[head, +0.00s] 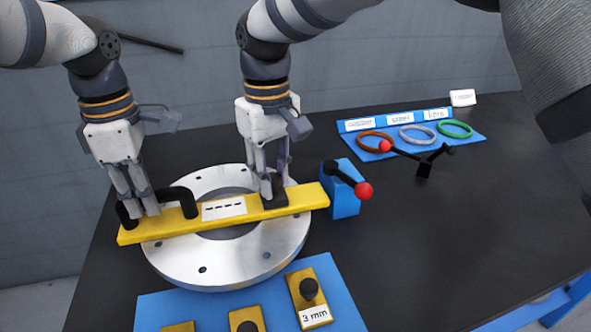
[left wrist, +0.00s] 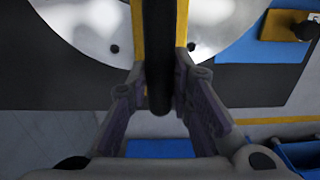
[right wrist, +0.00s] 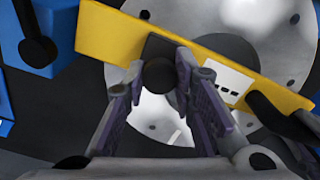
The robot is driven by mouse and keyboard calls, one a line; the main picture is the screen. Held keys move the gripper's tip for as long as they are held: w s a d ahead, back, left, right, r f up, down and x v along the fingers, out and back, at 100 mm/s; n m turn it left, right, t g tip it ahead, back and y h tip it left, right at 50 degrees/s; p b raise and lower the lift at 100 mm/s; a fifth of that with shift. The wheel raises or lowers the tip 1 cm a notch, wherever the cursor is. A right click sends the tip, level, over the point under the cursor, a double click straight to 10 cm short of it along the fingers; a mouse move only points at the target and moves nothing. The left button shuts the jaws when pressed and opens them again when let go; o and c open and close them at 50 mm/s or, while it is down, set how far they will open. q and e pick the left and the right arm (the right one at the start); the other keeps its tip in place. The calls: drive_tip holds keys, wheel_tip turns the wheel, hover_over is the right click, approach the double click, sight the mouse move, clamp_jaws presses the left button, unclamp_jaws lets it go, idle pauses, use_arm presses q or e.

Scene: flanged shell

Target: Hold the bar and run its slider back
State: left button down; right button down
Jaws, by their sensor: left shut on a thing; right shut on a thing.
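A yellow bar (head: 240,209) lies across a round silver flange (head: 285,243) with a dark central opening. My left gripper (head: 145,212) is shut on the bar's black handle (head: 186,198) near its left end. The handle also shows between the fingers in the left wrist view (left wrist: 159,50). My right gripper (head: 271,192) is shut on the black slider (head: 277,202) on the right half of the bar. In the right wrist view its round knob (right wrist: 160,77) sits between the fingertips. A white scale label (head: 223,210) lies on the bar between handle and slider.
A blue block (head: 343,193) with a red-knobbed lever stands just beyond the bar's right end. A blue tray with coloured rings (head: 418,137) and a black red-tipped piece (head: 424,167) lie farther right. A front blue mat (head: 342,293) holds knobbed brass plates (head: 309,291).

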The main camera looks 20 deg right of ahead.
drive_tip(key=shift+a, duration=0.3)
drive_tip(key=c, duration=1.3)
unclamp_jaws()
wheel_tip(320, 180, up, 12)
use_arm(q)
drive_tip(key=c, duration=1.3)
unclamp_jaws()
drive_tip(key=shift+c, duration=0.2)
